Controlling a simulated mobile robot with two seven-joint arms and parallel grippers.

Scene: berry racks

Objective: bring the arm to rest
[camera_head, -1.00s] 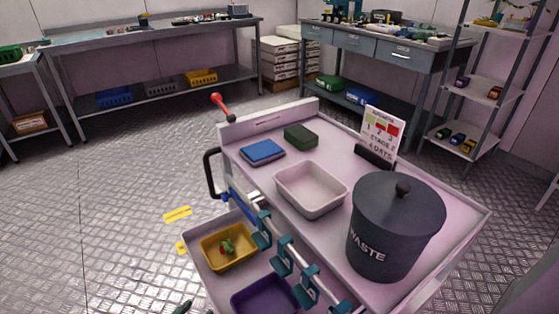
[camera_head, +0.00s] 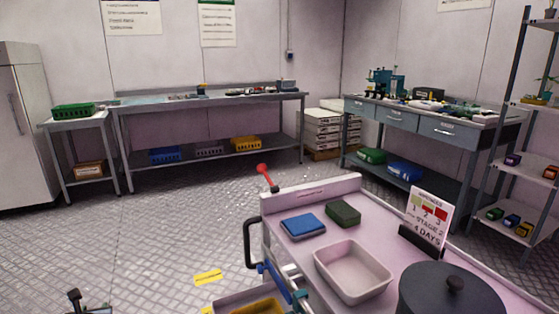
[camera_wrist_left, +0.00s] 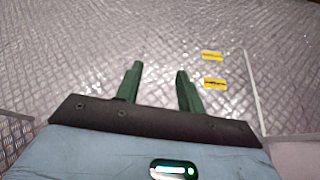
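My left gripper (camera_head: 88,304) shows only in part at the bottom left edge of the head view, over the floor and left of the cart. In the left wrist view its two green fingers (camera_wrist_left: 160,80) stand apart with nothing between them. My right gripper is in neither view.
A pink cart (camera_head: 385,237) stands at the lower right with a blue pad (camera_head: 303,226), a dark green block (camera_head: 343,213), a pale tray (camera_head: 352,290) and a dark lidded bin (camera_head: 450,292). Yellow marks (camera_head: 208,277) are on the floor. Open floor lies left of the cart.

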